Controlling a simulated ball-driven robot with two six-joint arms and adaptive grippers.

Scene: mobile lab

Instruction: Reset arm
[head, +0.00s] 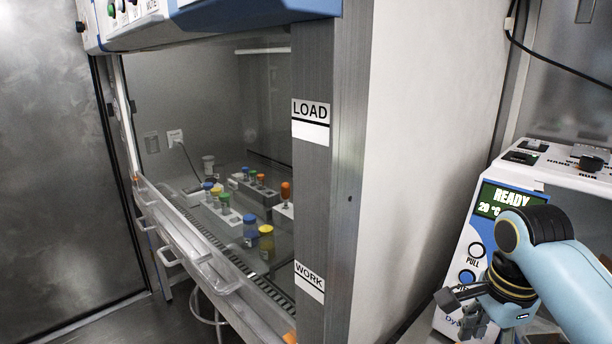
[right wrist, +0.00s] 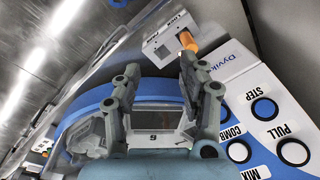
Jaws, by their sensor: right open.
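My right gripper (head: 462,312) hangs at the lower right of the head view, in front of a white and blue machine (head: 455,240) with a lit READY display. In the right wrist view the two fingers (right wrist: 160,70) are spread apart with nothing between them. Beyond the right-hand fingertip, an orange cylindrical piece (right wrist: 188,41) sits at a small white block (right wrist: 166,38). I cannot tell whether the finger touches it. My left gripper is not in view.
A glass-fronted cabinet (head: 325,200) marked LOAD and WORK stands left of the machine. Inside are racks with coloured-cap vials, plus a blue bottle (head: 250,230) and a yellow one (head: 266,243). Machine buttons, including STEP (right wrist: 264,109) and PULL (right wrist: 293,152), lie close to my right gripper.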

